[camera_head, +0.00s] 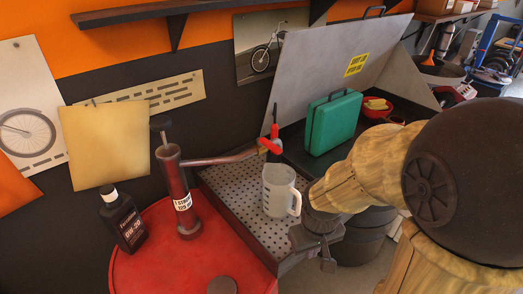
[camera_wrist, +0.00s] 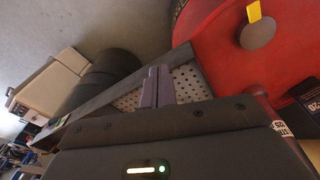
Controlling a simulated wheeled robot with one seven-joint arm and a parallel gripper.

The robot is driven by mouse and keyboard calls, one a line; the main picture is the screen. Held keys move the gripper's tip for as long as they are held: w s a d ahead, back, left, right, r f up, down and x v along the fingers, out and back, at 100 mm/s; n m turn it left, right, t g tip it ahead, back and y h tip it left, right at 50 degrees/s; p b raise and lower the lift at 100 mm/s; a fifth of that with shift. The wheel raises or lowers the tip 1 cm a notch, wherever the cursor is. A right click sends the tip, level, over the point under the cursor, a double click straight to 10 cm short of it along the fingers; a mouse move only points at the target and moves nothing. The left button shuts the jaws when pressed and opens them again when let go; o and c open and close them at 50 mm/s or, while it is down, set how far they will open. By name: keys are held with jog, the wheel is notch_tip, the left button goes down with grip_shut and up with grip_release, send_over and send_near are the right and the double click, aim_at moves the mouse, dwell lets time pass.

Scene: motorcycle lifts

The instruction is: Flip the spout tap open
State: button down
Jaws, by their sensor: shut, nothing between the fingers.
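The spout tap (camera_head: 270,146) is red and sits at the end of the metal spout (camera_head: 222,159), which runs right from a dark red hand pump (camera_head: 178,190). I cannot tell whether the tap is open or closed. A pale jug (camera_head: 280,190) with a handle stands on the perforated tray, below the tap. My gripper (camera_head: 328,266) is low, to the right of and below the jug, apart from the tap. In the wrist view its fingers (camera_wrist: 157,86) are together and empty, over the tray. The tap does not show there.
The pump stands on a red drum (camera_head: 150,260) beside a black oil bottle (camera_head: 122,217). The perforated tray (camera_head: 240,212) adjoins the drum. A green case (camera_head: 332,122) and a red bowl (camera_head: 374,108) stand behind. Dark tyres (camera_head: 362,238) are below my arm.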

jog(key=a+n+g+h, duration=0.1)
jog(key=a+n, duration=0.1)
jog(key=n, duration=0.2)
jog(key=n+t+h+p, duration=0.4)
jog(key=n+t+h, duration=0.75)
jog(key=n, duration=0.65)
send_near(270, 149)
jog(key=s+a+g+h, duration=0.1)
jog(key=s+a+h, duration=0.15)
jog(key=a, duration=0.45)
jog(key=shift+s+d+f+y, duration=0.2)
jog(key=shift+s+y, duration=0.2)
jog(key=p+x, duration=0.5)
jog(key=x, duration=0.9)
jog(key=shift+d+f, duration=0.1)
jog(key=shift+f, duration=0.05)
jog(key=shift+s+d+n+t+y, duration=0.15)
jog(key=shift+n+t+y, duration=0.25)
jog(key=shift+n, duration=0.2)
